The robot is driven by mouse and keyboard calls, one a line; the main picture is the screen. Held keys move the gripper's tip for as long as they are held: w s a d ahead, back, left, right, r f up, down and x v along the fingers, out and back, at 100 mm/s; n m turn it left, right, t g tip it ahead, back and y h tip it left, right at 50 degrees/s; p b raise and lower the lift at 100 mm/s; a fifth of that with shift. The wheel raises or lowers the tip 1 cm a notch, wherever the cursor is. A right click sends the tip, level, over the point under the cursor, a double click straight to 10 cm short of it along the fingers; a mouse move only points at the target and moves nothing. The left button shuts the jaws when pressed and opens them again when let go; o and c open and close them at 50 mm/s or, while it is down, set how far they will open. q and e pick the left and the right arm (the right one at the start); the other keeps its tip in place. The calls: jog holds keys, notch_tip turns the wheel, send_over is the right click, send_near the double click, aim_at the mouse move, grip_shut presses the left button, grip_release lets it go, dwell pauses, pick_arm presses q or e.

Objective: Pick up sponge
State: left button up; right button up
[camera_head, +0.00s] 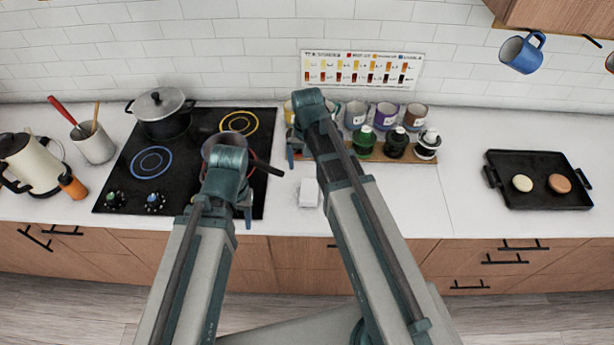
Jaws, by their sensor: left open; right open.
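A small pale white block (309,192) lies on the white counter near its front edge, just right of the cooktop; I cannot tell for sure that it is the sponge. No other sponge shows. My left gripper (245,205) is open over the cooktop's right front corner, left of the block and apart from it. My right gripper (291,152) is open near the cooktop's right edge, behind and left of the block in the picture. Both grippers are small and partly hidden by my arms, and nothing shows in them.
The black cooktop (130,190) carries a lidded pot (165,122) and a pan (261,165) partly behind my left arm. Mugs (386,115) and bottles (364,143) stand on a wooden board (419,158). A black tray (538,200) lies right. The counter between is clear.

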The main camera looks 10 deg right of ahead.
jog(key=b, duration=0.9)
send_near(309, 189)
jog(key=shift+a+f, duration=0.15)
jog(key=shift+f, duration=1.15)
jog(key=shift+a+f, duration=0.1)
jog(key=shift+f, duration=1.2)
jog(key=f+b, duration=0.5)
jog(key=shift+d+f, duration=0.15)
jog(key=shift+d, duration=0.15)
jog(key=shift+c, duration=0.3)
jog(key=c, duration=1.3)
jog(key=shift+o, duration=0.2)
jog(key=shift+r, duration=0.25)
